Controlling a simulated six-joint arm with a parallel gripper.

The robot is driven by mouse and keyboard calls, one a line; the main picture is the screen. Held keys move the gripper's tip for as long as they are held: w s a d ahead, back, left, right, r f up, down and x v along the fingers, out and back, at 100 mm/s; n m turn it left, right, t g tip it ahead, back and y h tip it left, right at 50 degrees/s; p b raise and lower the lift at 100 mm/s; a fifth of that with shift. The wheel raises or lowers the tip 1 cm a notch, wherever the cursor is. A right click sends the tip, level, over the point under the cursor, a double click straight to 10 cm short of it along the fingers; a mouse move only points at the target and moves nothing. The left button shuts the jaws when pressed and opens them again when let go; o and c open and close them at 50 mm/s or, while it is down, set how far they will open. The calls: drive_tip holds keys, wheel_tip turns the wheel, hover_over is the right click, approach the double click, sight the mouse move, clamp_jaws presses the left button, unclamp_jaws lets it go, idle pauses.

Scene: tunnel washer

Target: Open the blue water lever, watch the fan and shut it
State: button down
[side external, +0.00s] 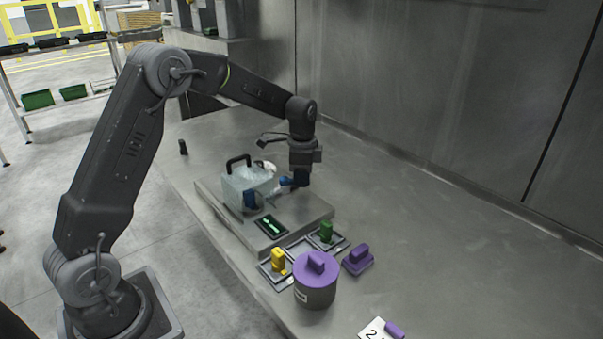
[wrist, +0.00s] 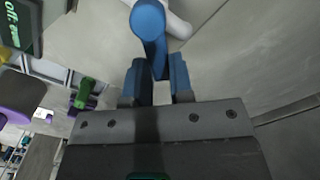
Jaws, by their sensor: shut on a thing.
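The blue water lever (wrist: 149,22) has a round end and a flat bar that runs between my fingers in the wrist view. It also shows in the side view (side external: 286,182), beside a white pipe (side external: 267,166). My gripper (wrist: 156,82) has blue fingertips and is shut on the lever's bar. In the side view my gripper (side external: 301,179) points down at the right of the pale, see-through washer box (side external: 240,186). I cannot make out the fan. A dark display (wrist: 16,27) shows green text that looks like "off"; it is also in the side view (side external: 271,226).
The washer stands on a raised metal plate (side external: 318,211). In front are a yellow block (side external: 278,261) and a green block (side external: 326,231) in trays, a purple-lidded canister (side external: 316,283) and a purple block (side external: 358,259). A metal wall runs behind. The table's right side is largely clear.

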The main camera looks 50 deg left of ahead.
drive_tip(key=m, duration=0.1)
drive_tip(key=s+m, duration=0.1)
drive_tip(key=m, duration=0.1)
drive_tip(key=d+m, duration=0.1)
drive_tip(key=shift+s+d+m, duration=0.1)
drive_tip(key=shift+s+m, duration=0.15)
drive_tip(key=shift+m, duration=0.15)
drive_tip(key=shift+s+d+m, duration=0.1)
drive_tip(key=shift+s+m, duration=0.35)
drive_tip(key=shift+m, duration=0.7)
drive_tip(key=shift+s+d+m, duration=0.1)
drive_tip(key=shift+s+m, duration=0.35)
drive_tip(key=shift+m, duration=0.7)
drive_tip(key=c, duration=1)
unclamp_jaws()
wheel_tip(320, 180, up, 14)
